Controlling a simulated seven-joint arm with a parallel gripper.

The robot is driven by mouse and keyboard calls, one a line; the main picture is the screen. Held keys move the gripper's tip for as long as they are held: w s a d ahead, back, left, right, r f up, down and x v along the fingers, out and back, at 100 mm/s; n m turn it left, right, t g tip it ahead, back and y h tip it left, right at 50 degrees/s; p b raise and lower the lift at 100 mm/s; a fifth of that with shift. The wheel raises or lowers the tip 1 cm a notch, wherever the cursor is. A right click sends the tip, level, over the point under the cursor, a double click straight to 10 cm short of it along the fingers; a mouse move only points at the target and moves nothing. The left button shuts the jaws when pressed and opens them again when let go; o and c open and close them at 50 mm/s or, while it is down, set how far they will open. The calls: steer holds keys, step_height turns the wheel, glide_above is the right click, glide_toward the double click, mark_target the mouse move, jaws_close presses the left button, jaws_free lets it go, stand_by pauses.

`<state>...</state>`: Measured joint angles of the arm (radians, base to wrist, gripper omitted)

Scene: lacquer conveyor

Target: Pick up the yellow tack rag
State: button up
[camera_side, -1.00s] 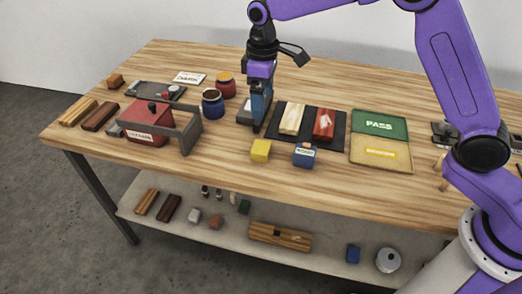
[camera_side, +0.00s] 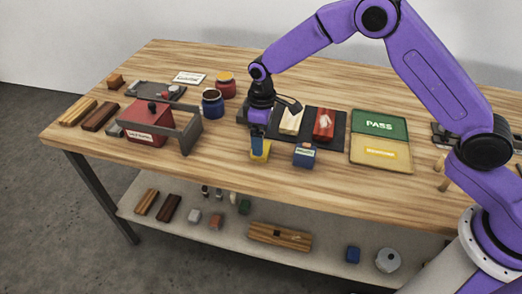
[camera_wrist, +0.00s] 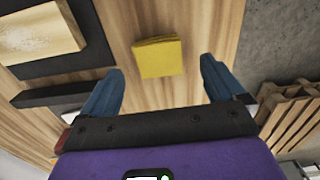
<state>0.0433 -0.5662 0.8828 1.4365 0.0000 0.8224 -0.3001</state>
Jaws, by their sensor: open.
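The yellow tack rag (camera_side: 265,154) is a small yellow block-like cloth on the wooden table, near the front edge. It also shows in the wrist view (camera_wrist: 157,57), ahead of and between the two blue fingers. My gripper (camera_side: 258,153) is right at the rag in the side view and hides part of it. In the wrist view my gripper (camera_wrist: 158,82) is open, with a finger to either side of the rag's line and nothing held. I cannot tell how high the fingertips are above the table.
A blue labelled block (camera_side: 304,156) stands just right of the rag. A dark mat (camera_side: 341,136) with a cream block (camera_side: 291,121) and a red block (camera_side: 324,124) lies behind. Blue (camera_side: 212,103) and red (camera_side: 226,88) jars and a red machine (camera_side: 143,122) stand left. Bare wood (camera_side: 225,165) lies left of the rag.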

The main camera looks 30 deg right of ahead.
step_height(320, 180, down, 5)
steer(key=shift+w+r, duration=0.1)
steer(key=shift+w, duration=0.05)
steer(key=c, duration=1)
